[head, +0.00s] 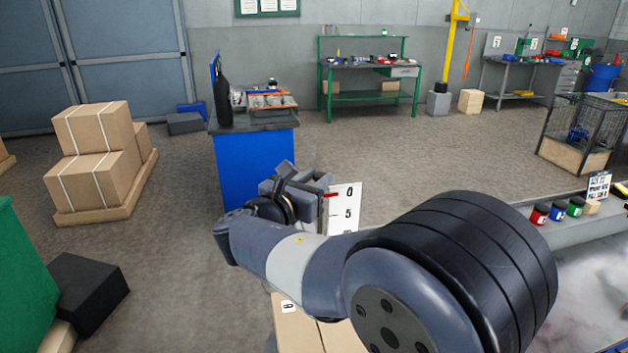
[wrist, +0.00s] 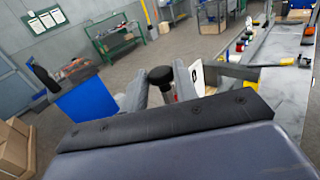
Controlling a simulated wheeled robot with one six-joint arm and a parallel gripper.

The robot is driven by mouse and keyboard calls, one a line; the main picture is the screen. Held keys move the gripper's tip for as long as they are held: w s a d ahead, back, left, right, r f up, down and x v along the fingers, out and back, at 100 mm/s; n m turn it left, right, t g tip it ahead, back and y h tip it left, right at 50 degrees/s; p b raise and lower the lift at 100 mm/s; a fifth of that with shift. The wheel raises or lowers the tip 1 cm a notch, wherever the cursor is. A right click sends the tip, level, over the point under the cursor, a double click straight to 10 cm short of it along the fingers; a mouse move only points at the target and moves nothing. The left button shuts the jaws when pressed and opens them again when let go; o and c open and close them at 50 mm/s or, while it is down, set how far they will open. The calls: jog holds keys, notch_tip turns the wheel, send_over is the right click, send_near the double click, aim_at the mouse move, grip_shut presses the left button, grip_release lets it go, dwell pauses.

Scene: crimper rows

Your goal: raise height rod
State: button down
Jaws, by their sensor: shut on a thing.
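The height rod (wrist: 98,100) is a metal post with a black knob (wrist: 160,77) on top, seen in the wrist view between my fingers. My gripper (wrist: 160,90) is shut on the rod just below the knob. In the head view my gripper (head: 300,187) is beside a white scale plate (head: 346,210) marked 0 and 5, with a red pointer (head: 331,195) near the 0. The lower marks and most of the rod are hidden by my arm. The plate's edge also shows in the wrist view (wrist: 196,77).
A blue cabinet (head: 255,170) with tools stands behind, and stacked cartons (head: 95,130) stand at left. A grey bench (head: 590,235) with coloured jars is at right. Open floor lies toward the green workbench (head: 365,65).

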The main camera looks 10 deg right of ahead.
jog(key=shift+r, duration=0.35)
jog(key=c, duration=1.5)
grip_release()
jog(key=o, duration=0.4)
jog(key=shift+f, duration=0.15)
jog(key=shift+c, duration=0.2)
jog(key=b+v, duration=0.2)
jog(key=v, duration=0.9)
jog(key=shift+w+d, duration=0.1)
jog(key=p+x, duration=0.1)
jog(key=x, duration=1)
jog(key=shift+f+p, duration=0.15)
jog(key=shift+p, duration=0.25)
jog(key=shift+f+b, duration=0.3)
jog(key=shift+f, duration=0.1)
